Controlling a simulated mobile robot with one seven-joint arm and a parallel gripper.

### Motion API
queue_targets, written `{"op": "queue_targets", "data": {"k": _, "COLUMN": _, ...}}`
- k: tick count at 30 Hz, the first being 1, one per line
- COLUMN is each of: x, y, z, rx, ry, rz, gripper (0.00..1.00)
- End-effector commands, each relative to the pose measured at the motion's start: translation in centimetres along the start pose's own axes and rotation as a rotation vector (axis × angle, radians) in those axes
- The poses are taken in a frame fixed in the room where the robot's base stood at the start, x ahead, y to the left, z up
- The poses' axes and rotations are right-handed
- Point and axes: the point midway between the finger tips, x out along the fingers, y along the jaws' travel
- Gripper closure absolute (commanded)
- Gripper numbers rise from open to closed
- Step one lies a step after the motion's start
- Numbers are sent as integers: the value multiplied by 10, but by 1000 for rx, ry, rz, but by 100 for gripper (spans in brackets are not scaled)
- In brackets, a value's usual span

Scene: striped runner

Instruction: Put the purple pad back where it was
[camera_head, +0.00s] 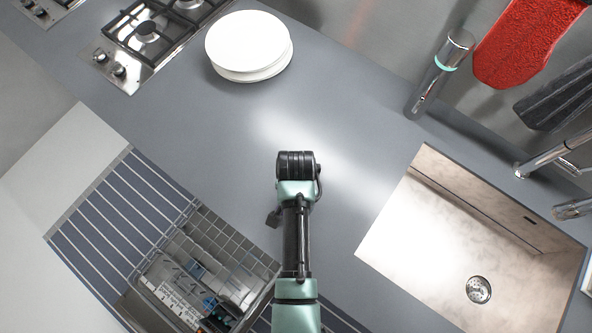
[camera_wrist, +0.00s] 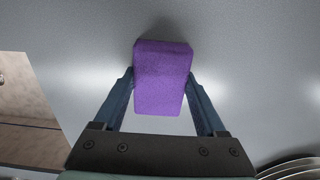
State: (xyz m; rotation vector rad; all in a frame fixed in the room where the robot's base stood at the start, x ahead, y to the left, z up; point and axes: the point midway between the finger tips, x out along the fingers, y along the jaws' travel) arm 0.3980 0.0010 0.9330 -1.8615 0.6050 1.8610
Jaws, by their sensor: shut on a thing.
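The purple pad (camera_wrist: 162,80) is a small block between the two blue fingers of my gripper (camera_wrist: 162,92) in the wrist view. The fingers are shut on its sides. The grey countertop lies behind the pad; I cannot tell whether the pad touches it. In the head view my arm reaches over the counter (camera_head: 350,130), between the plates and the sink. The fingers and the pad are hidden there beneath my wrist.
White stacked plates (camera_head: 248,42) and a gas hob (camera_head: 150,38) are at the upper left. An open dishwasher rack (camera_head: 190,270) is at the lower left.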

Motion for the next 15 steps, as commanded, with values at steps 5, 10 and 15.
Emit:
{"op": "queue_targets", "data": {"k": 5, "x": 0, "y": 0, "z": 0, "rx": 0, "ry": 0, "rz": 0, "gripper": 87}}
{"op": "queue_targets", "data": {"k": 10, "x": 3, "y": 0, "z": 0, "rx": 0, "ry": 0, "rz": 0, "gripper": 19}}
{"op": "queue_targets", "data": {"k": 15, "x": 3, "y": 0, "z": 0, "rx": 0, "ry": 0, "rz": 0, "gripper": 0}}
